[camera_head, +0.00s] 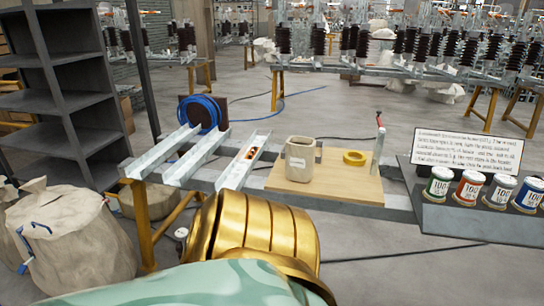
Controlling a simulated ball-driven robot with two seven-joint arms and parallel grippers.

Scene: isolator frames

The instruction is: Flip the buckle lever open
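I cannot tell for certain which part is the buckle lever. A thin upright post (378,151) with a red-tipped piece (379,119) at its top stands at the right back of a wooden board (330,185). A small orange and dark part (253,153) sits in a white metal channel (239,168) left of the board. Both are too small to tell whether anything on them is open or shut. Neither of my grippers shows in the head view. My own gold and pale green body parts fill the lower middle.
On the board stand a beige pot (300,165) and a yellow tape ring (355,157). Several labelled cans, one green-banded (438,186), stand on a dark tray (470,223) at right, before a text sign (468,152). Metal rails (170,150) and a blue coil (200,108) are left.

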